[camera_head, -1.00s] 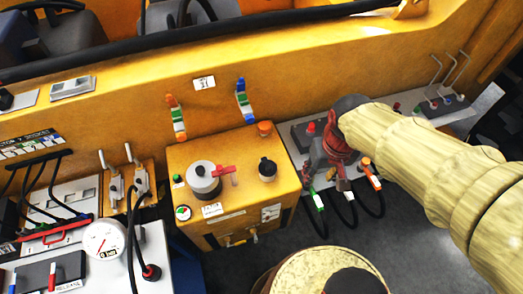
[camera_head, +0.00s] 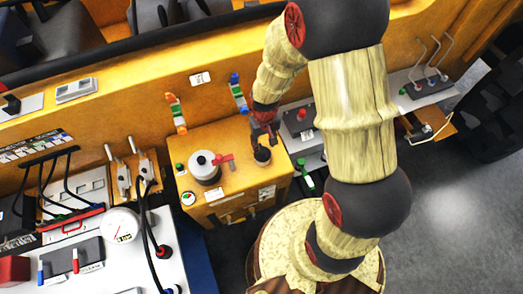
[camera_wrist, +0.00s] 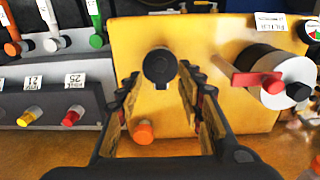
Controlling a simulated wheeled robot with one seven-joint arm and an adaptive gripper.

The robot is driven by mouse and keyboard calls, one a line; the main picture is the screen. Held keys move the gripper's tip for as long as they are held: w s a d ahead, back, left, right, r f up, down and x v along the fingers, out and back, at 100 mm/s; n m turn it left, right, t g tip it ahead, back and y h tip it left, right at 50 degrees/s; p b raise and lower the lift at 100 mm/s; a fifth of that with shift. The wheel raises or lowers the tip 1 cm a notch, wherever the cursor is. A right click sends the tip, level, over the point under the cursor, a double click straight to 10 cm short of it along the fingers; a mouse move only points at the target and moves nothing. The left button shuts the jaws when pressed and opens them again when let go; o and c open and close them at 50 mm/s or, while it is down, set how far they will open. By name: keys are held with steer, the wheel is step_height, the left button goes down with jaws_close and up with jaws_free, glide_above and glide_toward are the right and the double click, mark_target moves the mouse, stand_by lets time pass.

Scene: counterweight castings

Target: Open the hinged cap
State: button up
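A round black cap (camera_head: 262,156), which looks like the hinged cap, sits on the right part of the yellow box's top. In the wrist view its dark disc (camera_wrist: 160,66) looks closed, with a small tab at its lower edge. My gripper (camera_head: 263,138) is at the cap's back side in the head view. In the wrist view my open gripper (camera_wrist: 161,84) has one finger to each side of the cap. Nothing is held between the fingers. I cannot tell whether a fingertip touches the cap.
On the yellow box (camera_head: 230,190), a white cylinder with a red lever (camera_head: 205,167) stands left of the cap. A grey panel with colored knobs (camera_wrist: 48,105) is beside the box. Cables and a gauge (camera_head: 119,226) are farther left.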

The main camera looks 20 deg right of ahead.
mark_target(264, 153)
step_height(264, 153, down, 6)
steer(key=shift+w+f, duration=0.15)
steer(key=shift+f, duration=0.05)
steer(key=shift+c, duration=0.8)
steer(key=c, duration=0.8)
jaws_close()
